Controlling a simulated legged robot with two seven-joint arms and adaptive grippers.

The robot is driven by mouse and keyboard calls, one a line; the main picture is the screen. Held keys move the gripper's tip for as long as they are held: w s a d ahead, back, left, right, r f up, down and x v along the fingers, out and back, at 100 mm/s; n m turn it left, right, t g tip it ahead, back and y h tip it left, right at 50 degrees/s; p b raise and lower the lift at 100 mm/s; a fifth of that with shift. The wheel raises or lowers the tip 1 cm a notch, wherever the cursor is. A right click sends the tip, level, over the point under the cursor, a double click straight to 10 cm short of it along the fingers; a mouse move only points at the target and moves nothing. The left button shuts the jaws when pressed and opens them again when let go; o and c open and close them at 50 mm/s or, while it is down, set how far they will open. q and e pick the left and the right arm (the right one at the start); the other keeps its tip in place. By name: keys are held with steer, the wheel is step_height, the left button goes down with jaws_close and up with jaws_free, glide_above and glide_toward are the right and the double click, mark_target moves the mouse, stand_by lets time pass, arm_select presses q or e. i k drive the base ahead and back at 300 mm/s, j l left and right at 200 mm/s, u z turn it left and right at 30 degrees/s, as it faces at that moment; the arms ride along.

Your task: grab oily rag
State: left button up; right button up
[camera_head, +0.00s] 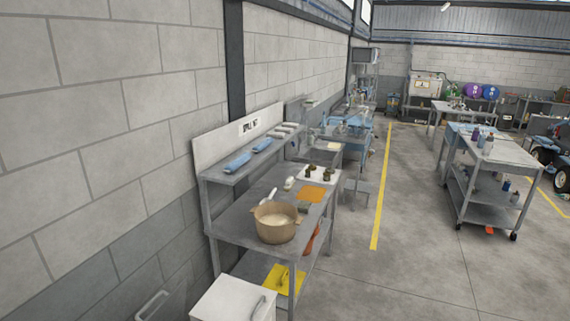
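No cloth can be made out for certain as the oily rag. A flat orange piece (312,194) lies on the top of the near workbench. A crumpled-looking yellow piece (281,279) lies on that bench's lower shelf. A red-orange item (313,239) shows at the bench's right side, partly hidden. A small red-orange item (489,229) is at the foot of the cart on the right. All are too small to tell their material. Neither of my grippers is in view.
The metal workbench (236,222) stands along the block wall and carries a tan pot (276,222). A white cabinet (226,302) stands at its near end. A grey cart (497,153) with bottles stands at right. The floor between (400,240) is clear.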

mark_target(304, 205)
steer(key=i+l+z, duration=0.3)
steer(key=i, duration=0.35)
steer(key=i+l+z, duration=0.35)
steer(key=i, duration=0.3)
steer(key=i+z, duration=0.3)
steer(key=i, duration=0.35)
